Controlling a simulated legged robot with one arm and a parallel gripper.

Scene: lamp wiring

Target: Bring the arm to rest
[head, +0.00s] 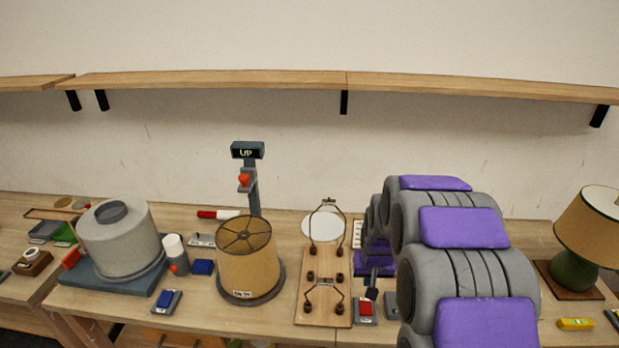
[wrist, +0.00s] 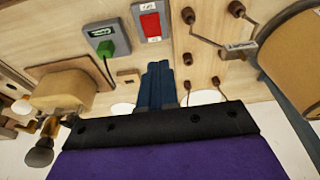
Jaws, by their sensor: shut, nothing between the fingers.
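My arm reaches over the bench (head: 190,297) from the right side of the head view, bent, with its purple and grey links covering part of the bench. My gripper (head: 372,293) is low over the bench, just right of the wooden wiring board (head: 312,312). In the wrist view the two dark blue fingers of my gripper (wrist: 158,72) lie together, shut and empty. The board with brown knobs and wires (wrist: 228,75) is to their right. A red switch (wrist: 151,25) and a grey box with a green plug (wrist: 103,43) are beyond the fingertips.
A tan drum shade (head: 247,262) stands left of the board, near a post with an "UP" sign (head: 247,150). A grey drum machine (head: 120,240) is further left. A green lamp (head: 575,270) stands at right. A shelf (head: 230,79) runs along the wall above.

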